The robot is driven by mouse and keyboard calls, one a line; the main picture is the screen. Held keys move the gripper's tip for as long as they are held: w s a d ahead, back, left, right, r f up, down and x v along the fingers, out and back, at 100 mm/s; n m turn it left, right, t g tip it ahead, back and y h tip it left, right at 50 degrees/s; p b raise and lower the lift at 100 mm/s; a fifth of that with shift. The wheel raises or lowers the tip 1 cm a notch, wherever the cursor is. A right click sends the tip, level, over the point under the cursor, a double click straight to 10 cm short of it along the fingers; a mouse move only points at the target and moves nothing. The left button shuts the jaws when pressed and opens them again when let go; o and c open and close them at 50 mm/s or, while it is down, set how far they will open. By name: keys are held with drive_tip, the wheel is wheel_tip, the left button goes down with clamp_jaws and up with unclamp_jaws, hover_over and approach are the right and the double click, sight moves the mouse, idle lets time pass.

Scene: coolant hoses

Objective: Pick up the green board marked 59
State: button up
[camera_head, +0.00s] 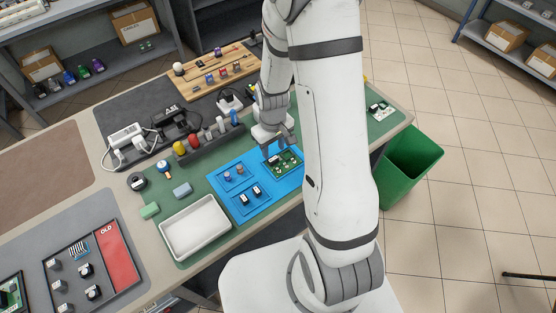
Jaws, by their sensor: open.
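A green board (287,164) with small pale parts lies on the right part of the blue mat (262,205). Its marking is too small to read. My gripper (279,150) is open and points down at the far edge of this board. I cannot tell whether its fingers touch the board. My arm hides the area to the right of it. Another green board (11,292) shows partly at the lower left edge of the picture, and its marking is not readable either.
A white tray (195,228) stands left of the blue mat. A tray with a red panel marked OLD (115,255) lies at lower left. A green bin (410,165) stands on the floor at right.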

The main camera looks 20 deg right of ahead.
sight(274, 160)
drive_tip(key=shift+s+f+p, duration=0.15)
drive_tip(key=shift+f+p, duration=0.15)
drive_tip(key=shift+f, duration=0.95)
drive_tip(key=shift+s+f+p, duration=0.15)
drive_tip(key=shift+f+p, duration=0.15)
drive_tip(key=shift+f, duration=0.95)
drive_tip(key=shift+c, duration=0.3)
drive_tip(key=c, duration=0.7)
drive_tip(key=shift+r, duration=0.1)
